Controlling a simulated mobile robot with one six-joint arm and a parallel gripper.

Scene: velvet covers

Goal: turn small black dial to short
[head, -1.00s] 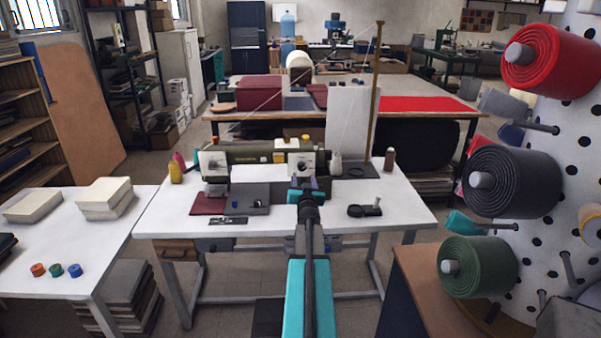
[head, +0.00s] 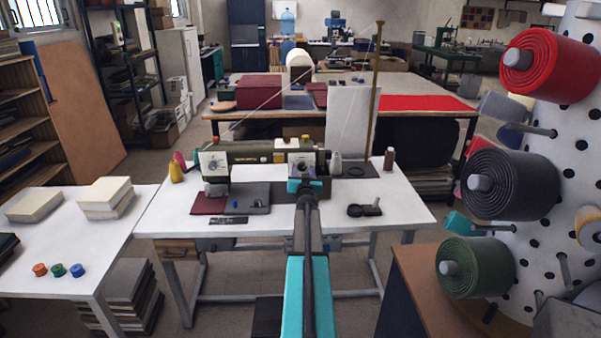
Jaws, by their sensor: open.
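An olive-green sewing machine (head: 258,155) stands on the white table. A pale panel (head: 300,158) on its right part carries a small dark round spot, which may be the small black dial; its setting marks are too small to read. My gripper (head: 303,175), teal at its base, is at the front of the machine, just below that panel. Its jaws are open and hard to make out against the machine. I cannot tell whether they touch or surround the dial.
Dark red and grey pieces (head: 208,204) lie on the white table (head: 275,225) left of my arm. Large rolls (head: 510,183) hang on a pegboard at the far right.

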